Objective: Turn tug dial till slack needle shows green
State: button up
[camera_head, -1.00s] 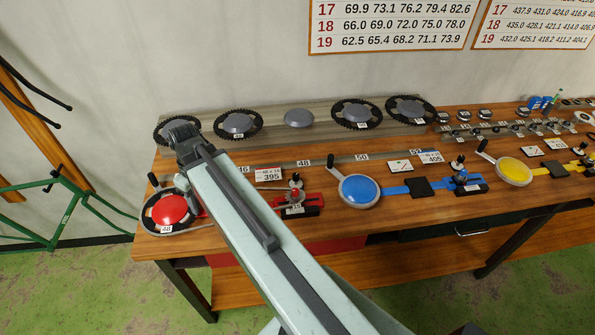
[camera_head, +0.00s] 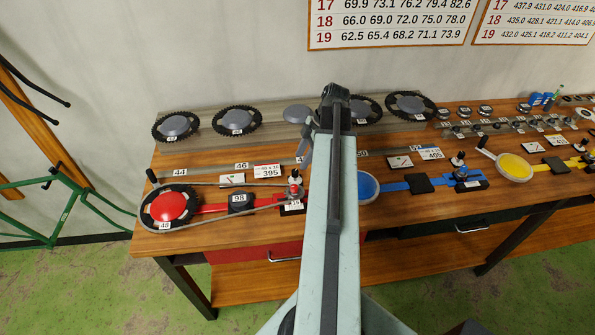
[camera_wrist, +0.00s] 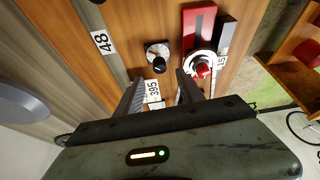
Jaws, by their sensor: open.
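A small dial with a black knob (camera_wrist: 158,62) on a pale face lies just ahead of my fingertips in the wrist view. It is beside a red-hubbed small cog (camera_wrist: 203,68), which also shows in the head view (camera_head: 294,190). My gripper (camera_wrist: 160,77) is open and empty, its fingers pointing toward the knob and apart from it. In the head view my gripper (camera_head: 306,140) hangs over the back of the bench. A white gauge card (camera_head: 232,180) stands behind the chain; its needle is too small to read.
A chain loops from the red-hubbed chainring (camera_head: 168,207) to the small cog, past a black block marked 98 (camera_head: 241,202). A 395 sign (camera_head: 268,171) stands near the dial. Blue (camera_head: 368,188) and yellow (camera_head: 513,167) stations are to the right. Loose chainrings (camera_head: 237,121) line the back.

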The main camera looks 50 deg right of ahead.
aim_at(295, 171)
jog(key=b+x, duration=0.4)
jog(key=x, duration=0.2)
jog(key=shift+f+b, duration=0.1)
jog(key=shift+b, duration=0.2)
